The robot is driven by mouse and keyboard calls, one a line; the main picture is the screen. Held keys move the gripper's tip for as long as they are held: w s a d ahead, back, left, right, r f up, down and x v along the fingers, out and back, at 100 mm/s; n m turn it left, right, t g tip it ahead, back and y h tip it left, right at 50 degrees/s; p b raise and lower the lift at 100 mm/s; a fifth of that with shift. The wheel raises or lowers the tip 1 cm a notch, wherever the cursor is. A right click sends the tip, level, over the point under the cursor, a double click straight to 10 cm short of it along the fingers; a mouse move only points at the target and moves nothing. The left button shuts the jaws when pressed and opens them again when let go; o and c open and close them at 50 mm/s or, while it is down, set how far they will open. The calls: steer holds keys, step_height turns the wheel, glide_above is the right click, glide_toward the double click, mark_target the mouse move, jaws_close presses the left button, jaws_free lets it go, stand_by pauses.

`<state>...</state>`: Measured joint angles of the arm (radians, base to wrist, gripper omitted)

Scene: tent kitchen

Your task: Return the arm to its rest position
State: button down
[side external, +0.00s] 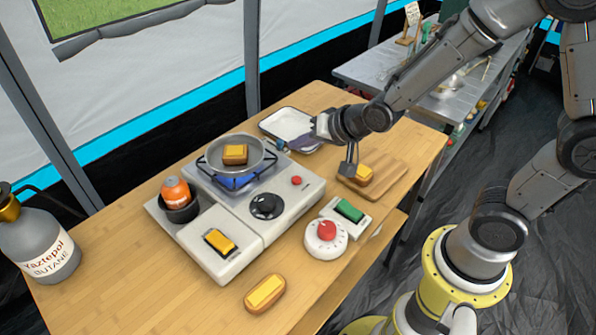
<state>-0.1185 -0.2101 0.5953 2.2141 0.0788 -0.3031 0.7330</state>
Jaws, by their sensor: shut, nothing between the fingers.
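My arm reaches in from the upper right over the wooden table (120,235). My gripper (288,146) is shut and empty, pointing left above the table between the pan and the white tray. Its fingers are small and partly blend with the tray's edge in this view. The pan (262,165) sits on the stove's burner with a yellow-topped brown piece (235,154) in it. A blue flame glow (236,181) shows under the pan.
A white tray (273,121) lies behind my gripper. A wooden board (392,185) with another yellow-topped piece (362,174) is below my wrist. The stove (222,262), orange canister (175,190), red-button device (325,247), green switch (349,210) and butane bottle (40,250) occupy the table.

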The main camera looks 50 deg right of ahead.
steer(key=s+d+r+n+t, duration=0.1)
steer(key=s+r, duration=0.2)
steer(key=r, duration=0.4)
steer(key=s+d+r+t, duration=0.1)
steer(key=s+d+r, duration=0.15)
steer(key=r, duration=0.45)
steer(key=s+f+n+g, duration=0.3)
steer(key=s+n+g, duration=0.3)
steer(key=s, duration=1.1)
steer(key=shift+s+d+n+h, duration=0.3)
steer(key=shift+d+n+h, duration=0.1)
steer(key=shift+n, duration=0.1)
